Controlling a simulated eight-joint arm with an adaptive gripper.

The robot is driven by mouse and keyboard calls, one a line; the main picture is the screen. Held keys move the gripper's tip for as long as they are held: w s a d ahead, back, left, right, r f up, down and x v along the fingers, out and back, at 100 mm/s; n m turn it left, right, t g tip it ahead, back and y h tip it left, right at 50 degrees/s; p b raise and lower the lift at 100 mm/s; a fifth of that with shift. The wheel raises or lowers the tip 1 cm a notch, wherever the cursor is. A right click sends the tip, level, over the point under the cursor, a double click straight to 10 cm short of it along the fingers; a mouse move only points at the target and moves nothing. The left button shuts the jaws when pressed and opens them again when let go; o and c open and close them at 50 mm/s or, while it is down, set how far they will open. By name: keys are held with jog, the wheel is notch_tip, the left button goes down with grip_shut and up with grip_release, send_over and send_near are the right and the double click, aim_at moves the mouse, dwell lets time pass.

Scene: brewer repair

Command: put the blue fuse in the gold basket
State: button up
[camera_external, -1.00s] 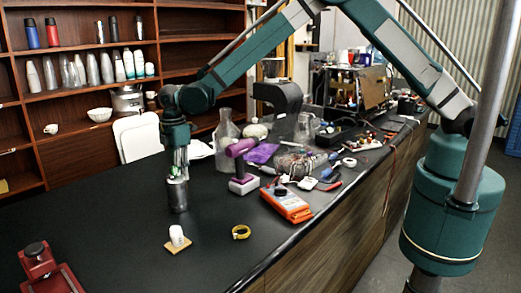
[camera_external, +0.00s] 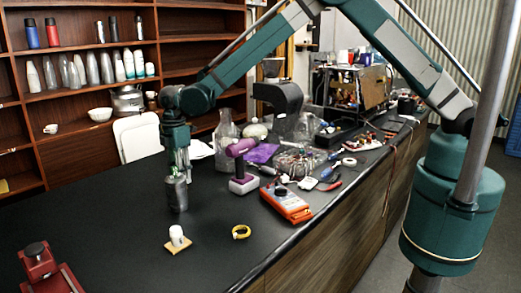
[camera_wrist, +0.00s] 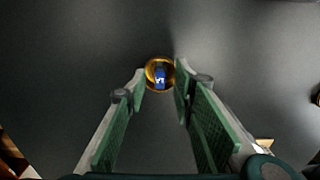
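A round gold-coloured basket (camera_wrist: 150,82), seen from above in the wrist view, is just beyond my fingertips. The blue fuse (camera_wrist: 160,75), with white marks, shows inside its gold rim. I cannot tell how deep it sits. In the external view a grey metal cylinder (camera_external: 177,196) stands upright on the black counter under my gripper (camera_external: 176,176). It appears to be the outside of the same container. My gripper (camera_wrist: 158,84) points down with its green-padded fingers spread apart. No object shows clamped between the pads. The right fingertip overlaps the rim; contact is unclear.
A small white cup on a wooden square (camera_external: 177,237) and a yellow ring (camera_external: 241,232) lie nearer the front. A purple tool (camera_external: 242,167) and an orange meter (camera_external: 286,204) are to the right. A red device (camera_external: 42,267) is front left. The left counter is clear.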

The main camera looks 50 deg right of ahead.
jog(key=shift+r, duration=0.1)
jog(key=shift+r+p, duration=0.35)
jog(key=shift+r, duration=3.05)
jog(key=shift+d+r, duration=0.1)
